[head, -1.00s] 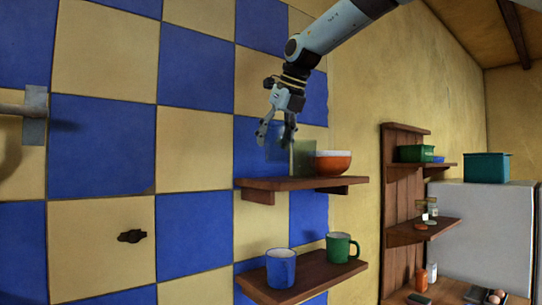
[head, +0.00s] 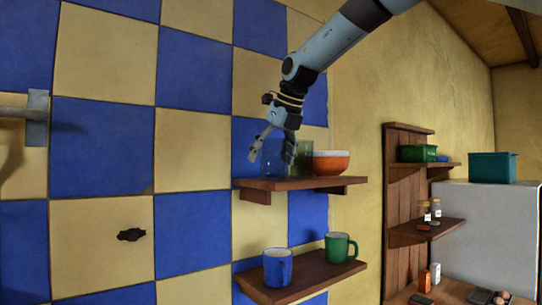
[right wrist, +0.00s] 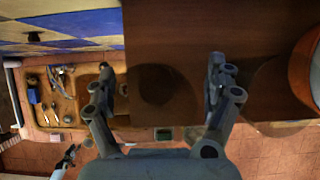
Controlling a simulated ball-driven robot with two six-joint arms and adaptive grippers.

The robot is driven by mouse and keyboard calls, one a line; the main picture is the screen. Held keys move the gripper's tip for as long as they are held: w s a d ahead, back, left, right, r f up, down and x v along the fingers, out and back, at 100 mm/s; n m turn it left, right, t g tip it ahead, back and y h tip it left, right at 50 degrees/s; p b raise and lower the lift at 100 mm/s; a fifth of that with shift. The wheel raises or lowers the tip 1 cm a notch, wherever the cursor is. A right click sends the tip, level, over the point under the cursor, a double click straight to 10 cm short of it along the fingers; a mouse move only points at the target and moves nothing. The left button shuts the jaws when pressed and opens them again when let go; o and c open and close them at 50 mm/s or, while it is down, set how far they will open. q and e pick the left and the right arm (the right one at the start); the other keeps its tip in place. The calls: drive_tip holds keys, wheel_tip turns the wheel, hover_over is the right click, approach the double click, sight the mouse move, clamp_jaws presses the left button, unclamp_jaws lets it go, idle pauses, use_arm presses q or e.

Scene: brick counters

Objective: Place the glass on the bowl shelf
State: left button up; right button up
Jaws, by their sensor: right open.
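A clear bluish glass (head: 273,162) stands upright on the upper wooden shelf (head: 300,185), near its left end. A greenish glass (head: 304,158) and an orange bowl (head: 331,163) stand to its right on the same shelf. My right gripper (head: 272,150) points down with its fingers spread on either side of the bluish glass. In the right wrist view the gripper (right wrist: 160,68) is open over the brown shelf, with a dark round outline between the fingers. The orange bowl also shows at the right edge there (right wrist: 303,70).
Below, a lower shelf (head: 308,278) holds a blue mug (head: 277,268) and a green mug (head: 338,247). At right are a wooden shelf unit (head: 403,205) and a pale fridge (head: 478,235) with a teal box (head: 492,167) on top.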

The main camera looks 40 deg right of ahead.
drive_tip(key=shift+a+r, duration=0.15)
drive_tip(key=shift+r, duration=0.25)
use_arm(q)
drive_tip(key=shift+s+d+f+b, duration=0.1)
drive_tip(key=shift+s+f+b, duration=0.25)
drive_tip(key=shift+s+f, duration=0.1)
use_arm(e)
drive_tip(key=v, duration=1.1)
drive_tip(key=shift+s+r, duration=0.2)
